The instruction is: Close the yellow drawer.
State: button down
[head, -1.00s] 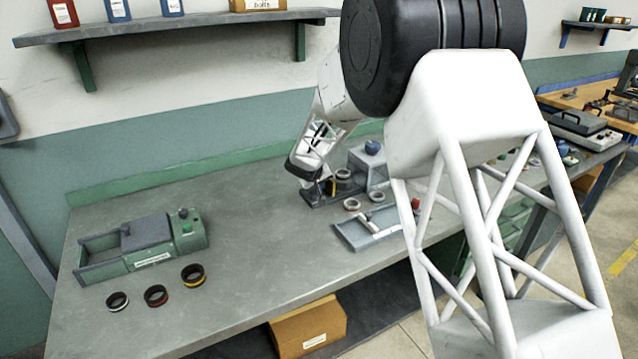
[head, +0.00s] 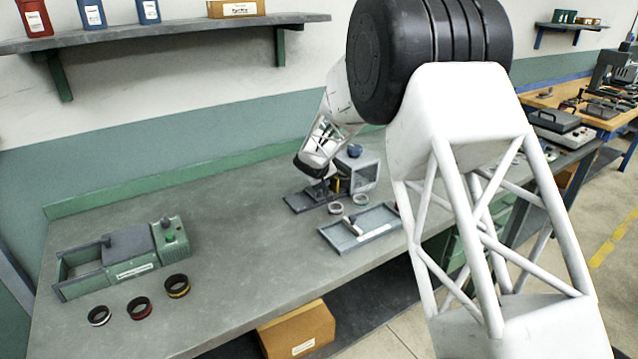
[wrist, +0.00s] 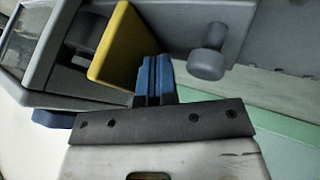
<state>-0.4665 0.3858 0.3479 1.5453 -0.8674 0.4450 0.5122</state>
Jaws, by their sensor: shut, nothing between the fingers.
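The yellow drawer's front panel (wrist: 125,42) stands tilted in the wrist view, beside the grey housing (wrist: 45,50) of the machine. A dark gap shows between panel and housing, so the drawer looks partly out. My gripper (wrist: 154,75) is shut and empty, with its blue fingertips close against the panel's outer face; I cannot tell if they touch. In the head view my gripper (head: 325,187) is at the grey machine (head: 362,174), and only a sliver of yellow (head: 337,185) shows beside it.
A grey knob (wrist: 208,62) stands right of the fingers in the wrist view. In the head view, two rings (head: 335,208) and a grey tray (head: 358,232) lie in front of the machine. A green machine (head: 120,256) and three rings (head: 138,308) are at left. The bench middle is clear.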

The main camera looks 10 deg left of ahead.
jog(key=shift+s+r, duration=0.1)
dwell(0.3)
jog(key=v, duration=0.9)
jog(key=shift+s+r, duration=0.2)
jog(key=shift+r, duration=0.1)
jog(key=c, duration=1.8)
grip_release()
